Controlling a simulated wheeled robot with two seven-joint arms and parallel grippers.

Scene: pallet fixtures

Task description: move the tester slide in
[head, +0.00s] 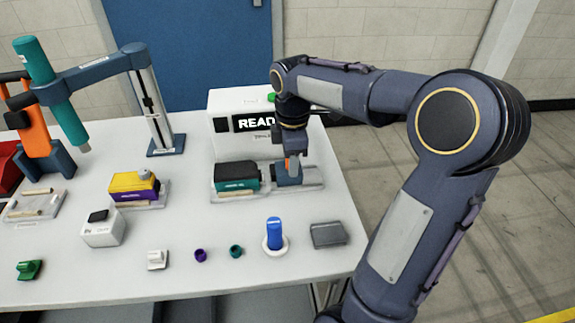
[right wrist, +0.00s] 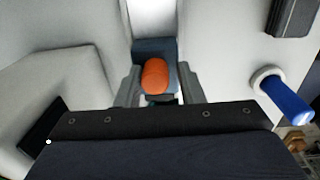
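The tester (head: 240,110) is a white box with a dark display reading "READ…", at the back of the table. In front of it, the blue slide (head: 288,177) with an upright orange knob (head: 292,163) sits on a light rail, right of a teal and black block (head: 236,176) in a fixture. My right gripper (head: 290,150) points down over the slide. In the right wrist view, its fingers (right wrist: 158,88) stand apart on both sides of the orange knob (right wrist: 155,76), apparently with small gaps. The blue slide shows behind the knob (right wrist: 153,48). My left gripper is not in view.
A blue peg (head: 274,234) on a white base and a grey box (head: 328,235) stand in front of the slide. A yellow and purple block (head: 134,187) lies left. A teal tool on a stand (head: 50,90) is far left. Small caps lie along the table's front.

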